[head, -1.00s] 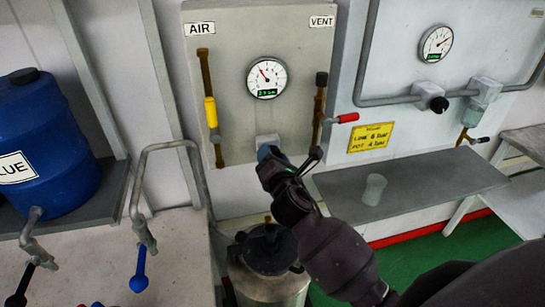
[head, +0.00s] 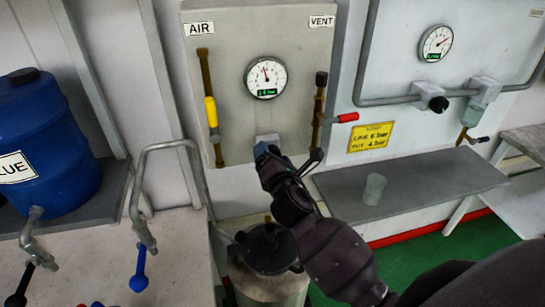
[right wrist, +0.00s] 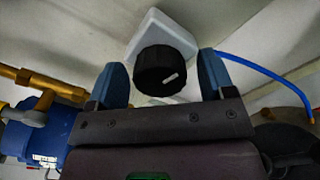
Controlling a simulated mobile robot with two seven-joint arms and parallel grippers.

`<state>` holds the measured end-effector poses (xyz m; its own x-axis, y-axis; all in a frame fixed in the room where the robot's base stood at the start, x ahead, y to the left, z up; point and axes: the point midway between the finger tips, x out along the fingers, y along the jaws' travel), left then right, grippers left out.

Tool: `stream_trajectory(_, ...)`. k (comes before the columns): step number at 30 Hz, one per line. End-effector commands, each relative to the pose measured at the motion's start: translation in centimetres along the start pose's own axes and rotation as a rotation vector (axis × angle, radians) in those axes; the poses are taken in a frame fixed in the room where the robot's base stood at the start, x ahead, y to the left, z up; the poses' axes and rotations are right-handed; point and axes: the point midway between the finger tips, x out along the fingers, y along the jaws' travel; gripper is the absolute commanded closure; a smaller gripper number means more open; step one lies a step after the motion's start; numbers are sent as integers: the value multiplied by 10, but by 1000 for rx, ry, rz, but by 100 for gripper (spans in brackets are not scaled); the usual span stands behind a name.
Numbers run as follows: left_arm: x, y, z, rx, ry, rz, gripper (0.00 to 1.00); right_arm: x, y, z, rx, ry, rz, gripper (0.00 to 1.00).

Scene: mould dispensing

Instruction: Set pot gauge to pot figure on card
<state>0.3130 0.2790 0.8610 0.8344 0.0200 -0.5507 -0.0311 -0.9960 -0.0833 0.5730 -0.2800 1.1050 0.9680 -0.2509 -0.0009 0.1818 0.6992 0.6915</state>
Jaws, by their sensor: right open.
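The pot gauge (head: 265,78) is a round white dial on the grey panel with the AIR and VENT labels. Its needle points nearly straight up, slightly left; its green digits are too small to read surely. The yellow card (head: 371,137) reads line 6 bar, pot 4 bar. My right gripper (head: 268,152) is at the regulator below the gauge. In the right wrist view its blue fingers (right wrist: 162,75) are open, one each side of the black knob (right wrist: 159,71), with gaps showing. The knob's white mark points right and slightly up. My left gripper is not in view.
A yellow-handled valve (head: 211,112) and a red-handled valve (head: 347,117) flank the regulator. The lidded pot (head: 268,250) stands below my arm. A second gauge (head: 436,43) is on the right panel. A small cup (head: 374,188) stands on the grey shelf (head: 440,180).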

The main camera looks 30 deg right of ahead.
Motion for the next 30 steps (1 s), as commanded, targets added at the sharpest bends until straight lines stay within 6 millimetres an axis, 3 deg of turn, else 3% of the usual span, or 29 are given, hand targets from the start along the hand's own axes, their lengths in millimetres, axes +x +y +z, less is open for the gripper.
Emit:
stream_trajectory(8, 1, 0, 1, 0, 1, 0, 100, -15, 0, -1, -1, 0, 1, 24)
stream_trajectory(21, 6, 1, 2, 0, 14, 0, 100, -90, -1, -1, 0, 1, -1, 24)
stream_trajectory(30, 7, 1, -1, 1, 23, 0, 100, -108, 0, 0, 0, 0, 0, 24)
